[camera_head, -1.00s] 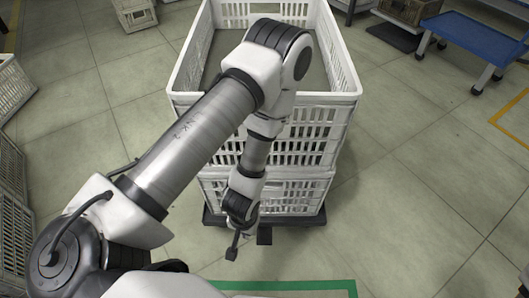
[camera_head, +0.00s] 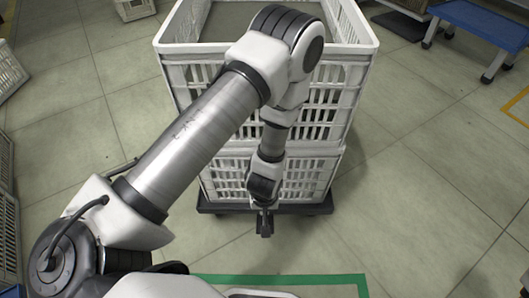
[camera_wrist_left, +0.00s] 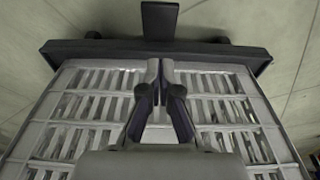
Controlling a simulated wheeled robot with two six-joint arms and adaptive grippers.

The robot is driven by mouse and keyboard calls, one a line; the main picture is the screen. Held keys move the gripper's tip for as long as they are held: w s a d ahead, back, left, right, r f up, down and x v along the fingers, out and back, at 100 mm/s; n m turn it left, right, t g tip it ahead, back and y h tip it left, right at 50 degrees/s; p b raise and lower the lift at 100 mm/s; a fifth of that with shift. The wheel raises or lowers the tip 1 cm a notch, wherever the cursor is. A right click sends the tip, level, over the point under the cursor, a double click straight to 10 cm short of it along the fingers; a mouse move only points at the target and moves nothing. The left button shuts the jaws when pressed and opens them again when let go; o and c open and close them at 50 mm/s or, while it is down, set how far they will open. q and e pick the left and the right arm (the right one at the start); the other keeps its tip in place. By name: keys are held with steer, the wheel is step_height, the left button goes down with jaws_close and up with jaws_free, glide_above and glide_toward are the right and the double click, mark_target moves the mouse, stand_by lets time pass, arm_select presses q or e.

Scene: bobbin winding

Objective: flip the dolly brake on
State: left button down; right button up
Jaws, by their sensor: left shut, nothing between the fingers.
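The dolly (camera_head: 318,209) is a dark low platform under the stacked white crates. Its brake pedal is a dark flat tab sticking out from the middle of the front edge; it shows at the top of the left wrist view (camera_wrist_left: 160,20). In the head view my left gripper (camera_head: 265,218) points down in front of the lower crate and covers most of the pedal. In the left wrist view its fingertips (camera_wrist_left: 160,68) are together and empty, in line with the pedal and short of it. I cannot tell whether they touch the dolly. My right gripper is out of view.
The white slatted crates (camera_head: 335,110) stand close behind my gripper. A blue cart (camera_head: 485,22) is at the upper right and other crates line the left edge. Green floor tape (camera_head: 300,279) lies in front. The floor on the right is clear.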

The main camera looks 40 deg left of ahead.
arm_select(q)
steer(key=f+b, duration=0.1)
steer(key=f, duration=0.1)
steer(key=f+b, duration=0.1)
steer(key=f, duration=0.2)
steer(key=w+f+b, duration=0.1)
steer(key=f+b, duration=0.1)
steer(key=f, duration=0.1)
steer(key=shift+a+f, duration=0.15)
steer(key=shift+a, duration=0.25)
steer(key=f, duration=0.1)
steer(key=f+b, duration=0.1)
steer(key=b, duration=0.1)
steer(key=shift+s+d+f, duration=0.25)
steer(key=shift+s+f, duration=0.1)
steer(key=shift+f, duration=0.05)
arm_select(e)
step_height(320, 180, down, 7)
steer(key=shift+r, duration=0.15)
